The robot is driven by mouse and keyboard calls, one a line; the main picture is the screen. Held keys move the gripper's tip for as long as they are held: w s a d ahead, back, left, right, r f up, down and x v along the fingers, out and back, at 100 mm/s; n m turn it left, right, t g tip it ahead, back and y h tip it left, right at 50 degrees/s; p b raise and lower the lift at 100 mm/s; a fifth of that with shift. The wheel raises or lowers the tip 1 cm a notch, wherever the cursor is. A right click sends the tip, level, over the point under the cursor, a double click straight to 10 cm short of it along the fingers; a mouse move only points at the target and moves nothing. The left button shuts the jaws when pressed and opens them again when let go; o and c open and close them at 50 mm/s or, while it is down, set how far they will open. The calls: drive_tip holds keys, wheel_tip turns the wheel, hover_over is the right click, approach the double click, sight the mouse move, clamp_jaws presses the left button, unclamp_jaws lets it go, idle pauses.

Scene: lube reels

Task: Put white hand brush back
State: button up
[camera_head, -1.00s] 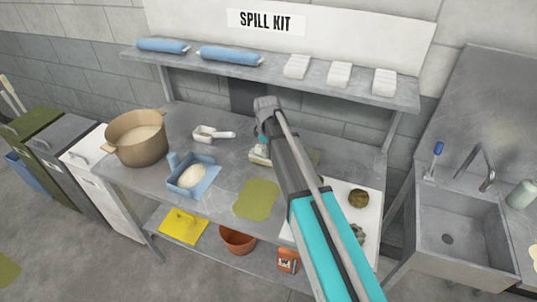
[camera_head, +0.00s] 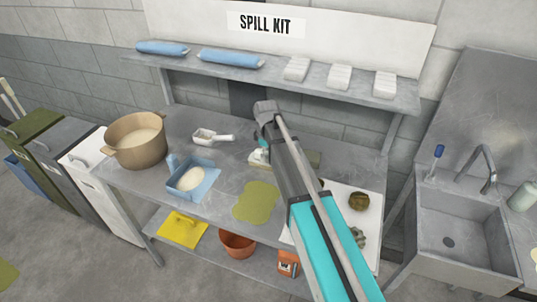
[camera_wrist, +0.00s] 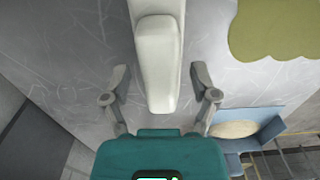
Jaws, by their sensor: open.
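The white hand brush (camera_wrist: 157,55) lies on the grey workbench (camera_head: 215,205). In the wrist view its pale, rounded end lies between the two fingers of my gripper (camera_wrist: 159,72), with a gap on both sides. The fingers are open. In the head view only a small pale part of the brush (camera_head: 257,160) shows beside my arm, which hides the rest and most of the gripper. I cannot tell how far the fingertips are above the bench.
A blue dustpan (camera_head: 209,180) with a pale heap, a white scoop (camera_head: 212,136) and a tan pot (camera_head: 137,148) stand to the left. A green spill (camera_head: 257,202) lies in front. A shelf (camera_head: 280,80) with blue rolls and white packs runs behind.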

sight(267, 152)
drive_tip(key=shift+r, duration=0.2)
wheel_tip(267, 152, up, 12)
drive_tip(key=p, duration=1.2)
drive_tip(key=shift+f, duration=0.1)
idle(0.6)
drive_tip(key=s+d+m, duration=0.6)
drive_tip(key=s+d, duration=0.2)
drive_tip(key=s, duration=0.2)
drive_tip(key=s+d+m, duration=0.7)
drive_tip(key=s+d, duration=0.1)
drive_tip(key=s, duration=0.3)
drive_tip(key=shift+s+m, duration=0.25)
drive_tip(key=shift+m, duration=0.05)
